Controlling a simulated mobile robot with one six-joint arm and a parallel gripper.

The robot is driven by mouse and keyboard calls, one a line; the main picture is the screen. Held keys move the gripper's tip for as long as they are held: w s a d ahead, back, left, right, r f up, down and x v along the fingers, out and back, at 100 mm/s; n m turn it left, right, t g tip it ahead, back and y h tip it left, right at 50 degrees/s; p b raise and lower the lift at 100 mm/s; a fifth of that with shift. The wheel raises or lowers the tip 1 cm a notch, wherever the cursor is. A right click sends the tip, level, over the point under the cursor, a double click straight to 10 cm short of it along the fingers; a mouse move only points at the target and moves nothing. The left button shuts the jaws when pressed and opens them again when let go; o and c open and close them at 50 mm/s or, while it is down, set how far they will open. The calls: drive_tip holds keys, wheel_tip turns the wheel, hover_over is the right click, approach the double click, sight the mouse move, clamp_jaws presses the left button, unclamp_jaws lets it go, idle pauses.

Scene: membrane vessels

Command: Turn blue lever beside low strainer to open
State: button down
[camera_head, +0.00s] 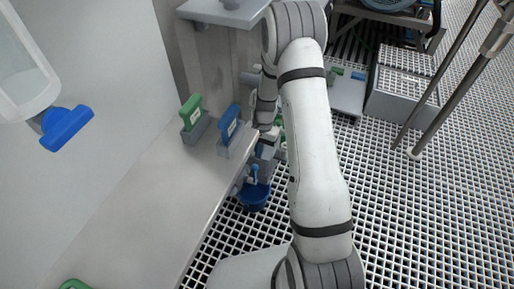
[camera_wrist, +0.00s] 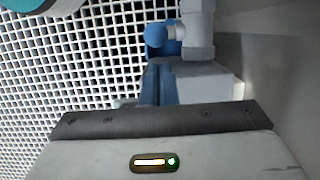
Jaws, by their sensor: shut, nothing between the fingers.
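In the head view my arm hides most of the gripper. The strainer cannot be made out clearly.
A green handle (camera_head: 191,112) and a larger blue handle (camera_head: 230,124) stand upright on the counter (camera_head: 150,190). A clear vessel with a blue handle (camera_head: 67,128) is at left. Grey boxes (camera_head: 400,95) and a metal pole (camera_head: 455,95) stand right. Open grating lies below.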

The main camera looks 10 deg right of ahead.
sight(255, 175)
drive_tip(key=b+x, duration=0.1)
drive_tip(key=x, duration=0.4)
drive_tip(key=shift+s+a+f+b, duration=0.1)
drive_tip(key=shift+a+f+b, duration=0.05)
drive_tip(key=shift+f+b, duration=0.2)
